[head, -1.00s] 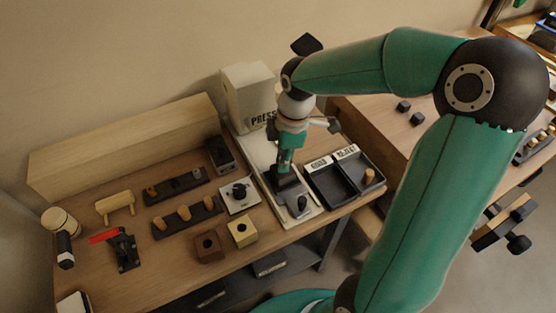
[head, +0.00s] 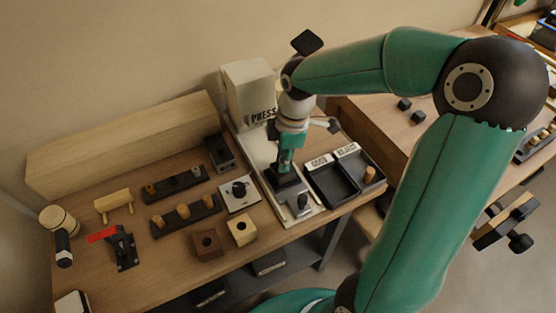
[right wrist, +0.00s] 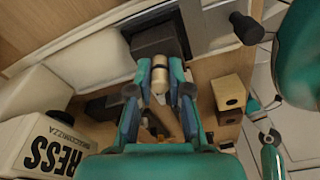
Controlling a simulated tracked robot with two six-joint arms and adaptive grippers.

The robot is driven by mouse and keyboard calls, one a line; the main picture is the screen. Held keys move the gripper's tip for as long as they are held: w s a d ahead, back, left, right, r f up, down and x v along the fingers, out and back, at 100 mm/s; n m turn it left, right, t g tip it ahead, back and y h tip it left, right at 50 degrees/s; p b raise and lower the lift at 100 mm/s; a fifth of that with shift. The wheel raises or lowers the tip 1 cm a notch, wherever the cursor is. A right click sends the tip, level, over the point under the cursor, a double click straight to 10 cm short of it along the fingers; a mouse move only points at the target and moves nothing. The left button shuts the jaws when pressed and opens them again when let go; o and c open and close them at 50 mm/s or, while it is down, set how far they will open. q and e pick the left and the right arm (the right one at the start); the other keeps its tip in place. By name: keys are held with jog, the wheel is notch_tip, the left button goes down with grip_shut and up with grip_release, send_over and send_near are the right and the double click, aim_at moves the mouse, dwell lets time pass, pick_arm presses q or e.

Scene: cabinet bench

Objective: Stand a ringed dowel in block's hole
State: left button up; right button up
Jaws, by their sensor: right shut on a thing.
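My right gripper (head: 286,166) is over the press base, just above a black block (head: 284,183). In the right wrist view its fingers (right wrist: 160,72) are shut on a pale wooden dowel (right wrist: 159,80) with a darker band near its far end. The dowel's tip is close to the black block; I cannot tell whether it is inside a hole there. A dark brown block with a hole (head: 207,245) and a pale block with a hole (head: 241,231) stand near the bench front. Dowels (head: 183,211) stand in a black rack. My left gripper is out of view.
The press (head: 249,88) stands behind my right gripper. Black trays (head: 330,183) lie to its right, with a dowel (head: 370,174) in the right one. A red-handled clamp (head: 122,247), a mallet (head: 62,237) and a square plate with a black knob (head: 239,196) are left.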

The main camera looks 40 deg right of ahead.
jog(key=shift+f, duration=0.2)
dwell(0.3)
jog(key=o, duration=0.8)
jog(key=shift+o, duration=0.8)
jog(key=shift+s, duration=0.1)
notch_tip(320, 180, up, 7)
jog(key=p, duration=0.5)
jog(key=shift+s+d, duration=0.35)
